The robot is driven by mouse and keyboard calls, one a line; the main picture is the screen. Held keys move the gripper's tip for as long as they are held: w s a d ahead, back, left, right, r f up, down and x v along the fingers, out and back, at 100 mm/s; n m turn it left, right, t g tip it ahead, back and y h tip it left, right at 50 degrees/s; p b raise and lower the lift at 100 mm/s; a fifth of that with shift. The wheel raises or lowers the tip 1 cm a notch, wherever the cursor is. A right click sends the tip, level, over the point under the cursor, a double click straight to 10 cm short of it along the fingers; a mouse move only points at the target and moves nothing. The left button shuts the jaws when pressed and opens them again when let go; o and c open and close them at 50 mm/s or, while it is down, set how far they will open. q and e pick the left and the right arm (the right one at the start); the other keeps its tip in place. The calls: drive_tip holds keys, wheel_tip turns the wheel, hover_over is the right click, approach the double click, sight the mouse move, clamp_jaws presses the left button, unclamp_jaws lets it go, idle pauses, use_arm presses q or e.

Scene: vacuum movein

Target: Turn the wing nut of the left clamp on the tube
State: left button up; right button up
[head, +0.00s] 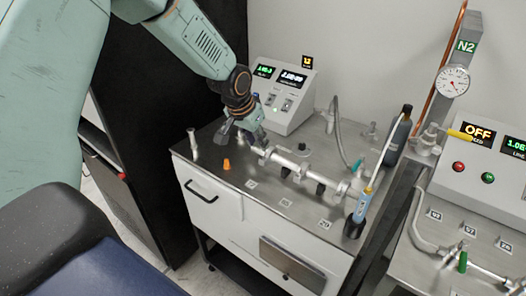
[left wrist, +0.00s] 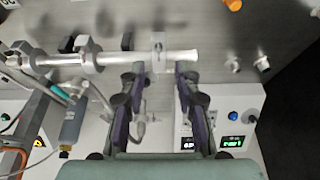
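The metal tube (head: 299,168) lies over the steel top of a white cart, with several fittings along it. In the left wrist view the tube (left wrist: 180,56) runs across the upper part. A pale clamp (left wrist: 158,42) crosses it near its free end; this seems to be the left clamp. Its wing nut is too blurred to make out. My left gripper (head: 240,137) is over the tube's left end in the head view. In the left wrist view the left gripper (left wrist: 161,70) is open, its fingertips apart on either side of the clamp, with nothing clearly held. My right gripper is out of view.
A white control box (head: 283,97) with lit displays stands behind the gripper. An orange cap (head: 227,165) and a small metal post (head: 193,144) are at the left. The cart's front strip is mostly clear.

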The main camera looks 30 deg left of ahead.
sight(262, 155)
use_arm(q)
drive_tip(key=b+x, duration=0.1)
drive_tip(key=x, duration=0.3)
drive_tip(key=shift+d+f, duration=0.2)
drive_tip(key=shift+f, duration=0.15)
drive_tip(key=shift+w+a+f, duration=0.1)
drive_tip(key=shift+w+f, duration=0.3)
drive_tip(key=shift+f, duration=0.15)
drive_tip(key=shift+s+r, duration=0.15)
drive_tip(key=shift+s, duration=0.05)
drive_tip(key=shift+r, duration=0.1)
drive_tip(key=shift+c, duration=0.8)
drive_tip(key=shift+w, duration=0.1)
clamp_jaws()
